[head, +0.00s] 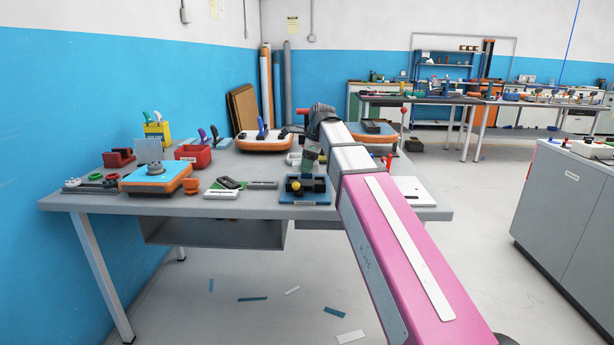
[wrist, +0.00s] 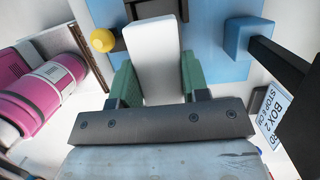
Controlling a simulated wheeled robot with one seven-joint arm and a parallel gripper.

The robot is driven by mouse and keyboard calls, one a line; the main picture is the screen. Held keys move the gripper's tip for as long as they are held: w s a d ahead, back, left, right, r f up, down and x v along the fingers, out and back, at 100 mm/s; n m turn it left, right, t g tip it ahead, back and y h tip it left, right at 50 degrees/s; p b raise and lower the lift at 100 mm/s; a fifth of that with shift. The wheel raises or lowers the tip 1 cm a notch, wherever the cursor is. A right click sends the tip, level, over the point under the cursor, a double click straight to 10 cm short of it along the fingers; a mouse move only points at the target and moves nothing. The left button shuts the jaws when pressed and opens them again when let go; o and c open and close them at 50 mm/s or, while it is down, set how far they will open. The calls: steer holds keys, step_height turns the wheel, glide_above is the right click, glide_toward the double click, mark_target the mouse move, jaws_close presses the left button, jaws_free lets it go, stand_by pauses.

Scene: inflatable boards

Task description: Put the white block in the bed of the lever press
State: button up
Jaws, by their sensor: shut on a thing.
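The white block (wrist: 152,50) is between the green fingers of my gripper (wrist: 155,82) in the wrist view. The gripper is shut on it, and the block's far end reaches over a blue base near a black part. I take this blue base (wrist: 110,12) with its black parts and yellow knob (wrist: 103,40) for the lever press. In the head view the press (head: 318,197) stands at the table's front edge, with my gripper (head: 308,162) just above and behind it. The block is not clear in the head view. I cannot tell whether the block touches the bed.
In the wrist view a black bar (wrist: 285,65) and a blue post (wrist: 243,38) stand right of the block. The grey table (head: 235,207) holds a red bin (head: 194,156), an orange-and-blue board (head: 155,178) and a white plate (head: 413,191) on the right.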

mark_target(307, 183)
steer(key=shift+w+d+f, duration=0.1)
steer(key=shift+f, duration=2)
steer(key=shift+f, duration=0.15)
steer(key=o, duration=1)
steer(key=v, duration=1.2)
steer(key=shift+r, duration=0.2)
